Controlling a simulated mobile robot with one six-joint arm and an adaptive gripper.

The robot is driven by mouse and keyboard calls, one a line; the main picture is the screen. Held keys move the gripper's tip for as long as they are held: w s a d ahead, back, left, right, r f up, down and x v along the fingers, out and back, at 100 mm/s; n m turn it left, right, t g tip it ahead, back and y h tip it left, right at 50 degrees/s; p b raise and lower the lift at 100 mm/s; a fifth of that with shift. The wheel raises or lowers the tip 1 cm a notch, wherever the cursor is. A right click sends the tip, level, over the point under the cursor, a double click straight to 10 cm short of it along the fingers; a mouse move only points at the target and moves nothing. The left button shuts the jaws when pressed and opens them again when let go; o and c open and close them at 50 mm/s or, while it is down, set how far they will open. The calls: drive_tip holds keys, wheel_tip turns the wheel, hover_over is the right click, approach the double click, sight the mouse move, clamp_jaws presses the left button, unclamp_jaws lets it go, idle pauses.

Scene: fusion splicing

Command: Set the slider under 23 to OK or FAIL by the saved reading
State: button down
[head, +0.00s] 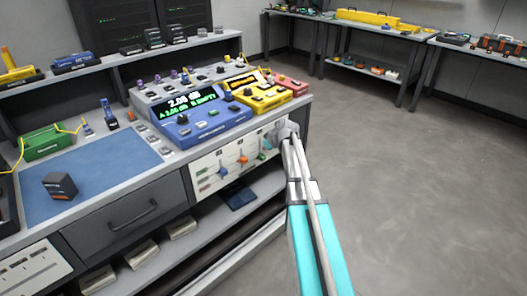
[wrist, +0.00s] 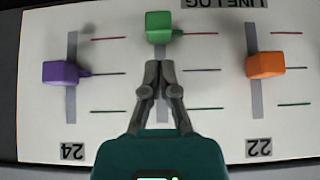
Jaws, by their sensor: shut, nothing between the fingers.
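In the wrist view a pale panel (wrist: 210,95) carries three slider knobs. The green knob (wrist: 158,27) is in the middle column, beside the reddish mark at the picture's top. The purple knob (wrist: 61,73) is over label 24 and the orange knob (wrist: 266,65) over label 22, both near their middle marks. My gripper (wrist: 160,66) is shut and empty, its tips just below the green knob with a small gap in the picture. It hides the middle label. In the head view my gripper (head: 287,132) is at the panel's right end. The blue meter (head: 203,120) reads 2.08 dB, "B EMPTY".
The panel is on the front of a workbench with a blue mat (head: 95,180) and a drawer (head: 125,212). A yellow device (head: 262,97) stands beside the meter. Open floor (head: 430,190) lies to the right.

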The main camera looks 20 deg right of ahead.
drive_tip(key=shift+r, duration=0.2)
drive_tip(key=shift+s, duration=0.15)
idle(0.3)
drive_tip(key=s+d, duration=0.2)
drive_tip(key=s, duration=0.4)
drive_tip(key=shift+s+d, duration=0.15)
drive_tip(key=shift+d, duration=0.05)
idle(0.6)
idle(0.5)
drive_tip(key=s+a+f+m+g+h, duration=0.15)
drive_tip(key=s+a+g, duration=0.25)
drive_tip(key=s+a, duration=0.75)
drive_tip(key=s+a+f+m+g+h, duration=0.1)
drive_tip(key=s+a+f+m+g, duration=0.15)
drive_tip(key=s+a, duration=0.9)
wheel_tip(320, 180, up, 27)
drive_tip(key=w+a+p, duration=0.1)
drive_tip(key=p, duration=2.6)
drive_tip(key=shift+a+g, duration=0.15)
drive_tip(key=shift+g, duration=0.2)
drive_tip(key=shift+r, duration=0.1)
